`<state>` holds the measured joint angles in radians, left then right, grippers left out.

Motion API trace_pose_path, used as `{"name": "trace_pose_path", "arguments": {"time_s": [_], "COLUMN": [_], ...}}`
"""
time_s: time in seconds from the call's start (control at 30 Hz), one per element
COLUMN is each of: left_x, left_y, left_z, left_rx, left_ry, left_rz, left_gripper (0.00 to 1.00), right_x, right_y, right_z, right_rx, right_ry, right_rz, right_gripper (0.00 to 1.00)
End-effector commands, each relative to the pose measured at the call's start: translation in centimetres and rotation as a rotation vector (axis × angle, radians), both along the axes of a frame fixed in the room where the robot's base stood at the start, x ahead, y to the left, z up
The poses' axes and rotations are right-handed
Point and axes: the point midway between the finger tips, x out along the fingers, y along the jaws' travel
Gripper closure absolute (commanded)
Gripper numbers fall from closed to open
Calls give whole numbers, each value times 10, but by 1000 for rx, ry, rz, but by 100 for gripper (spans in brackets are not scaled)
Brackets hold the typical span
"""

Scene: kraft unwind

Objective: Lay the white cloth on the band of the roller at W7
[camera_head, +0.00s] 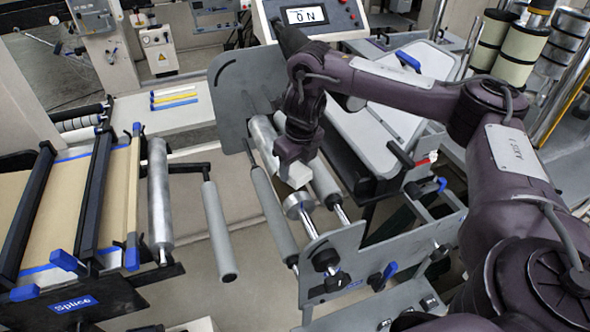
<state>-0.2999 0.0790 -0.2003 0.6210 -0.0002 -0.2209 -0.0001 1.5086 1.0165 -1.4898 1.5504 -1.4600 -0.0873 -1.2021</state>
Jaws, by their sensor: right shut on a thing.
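My right gripper (294,158) reaches down over the roller frame at the middle, its jaws pointing at the rollers. It is shut on the white cloth (296,176), a small pale block-like piece below the jaws. The cloth is at a shiny metal roller (298,203), whose near end shows just below it; I cannot tell whether they touch. The gripper and cloth hide the middle of this roller. No W7 label or band can be made out. My left gripper is not in view.
Grey rollers (272,215) and (325,182) flank the metal one, between upright grey side plates (336,262). Another grey roller (218,232) juts out at the left, beside the splice table (70,220). A control panel (310,18) reading "ON" stands behind.

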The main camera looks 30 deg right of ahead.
Motion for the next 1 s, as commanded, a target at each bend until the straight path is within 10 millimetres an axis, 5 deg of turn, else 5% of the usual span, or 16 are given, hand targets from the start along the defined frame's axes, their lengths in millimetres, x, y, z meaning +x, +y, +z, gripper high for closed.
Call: {"name": "trace_pose_path", "arguments": {"time_s": [0.4, 0.43, 0.57, 1.0], "left_x": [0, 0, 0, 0], "left_y": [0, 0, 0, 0], "left_z": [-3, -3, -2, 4], "left_rx": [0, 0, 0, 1], "left_ry": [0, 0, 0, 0], "left_rz": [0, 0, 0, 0], "left_gripper": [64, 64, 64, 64], "right_x": [0, 0, 0, 0], "right_y": [0, 0, 0, 0], "right_z": [-7, -6, -6, 10], "right_rx": [0, -1, 0, 0], "right_ry": [-1, -1, -1, -5], "right_rz": [0, 0, 0, 2], "right_gripper": [74, 44, 27, 26]}}
